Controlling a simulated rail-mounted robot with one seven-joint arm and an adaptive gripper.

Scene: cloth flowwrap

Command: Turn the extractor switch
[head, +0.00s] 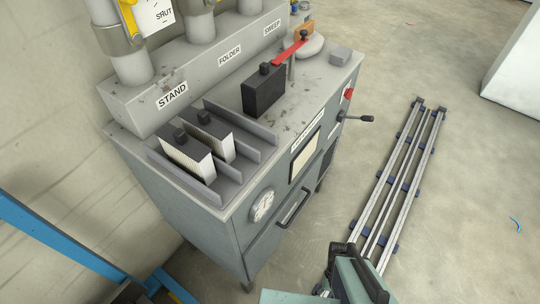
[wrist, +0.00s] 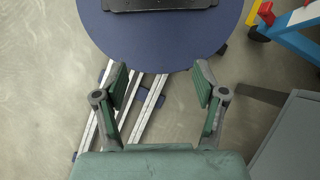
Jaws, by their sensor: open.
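A grey machine cabinet (head: 215,225) stands at the left and middle of the head view. I cannot tell which part is the extractor switch. Its front carries a round white dial (head: 262,205), a red knob (head: 348,94) and a black-ended lever (head: 357,118). A red arm (head: 290,52) lies over its top at the back. My gripper (wrist: 160,82) is open in the wrist view, with nothing between its fingers. In the head view its green body shows at the bottom, to the right of the cabinet and apart from it.
The top holds black-handled blocks (head: 187,158) between metal walls and a black block (head: 263,92). Labels read STAND, FOLDER and SWEEP. A long bar handle (head: 293,209) juts from the front. Blue framing (head: 60,240) is at lower left.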

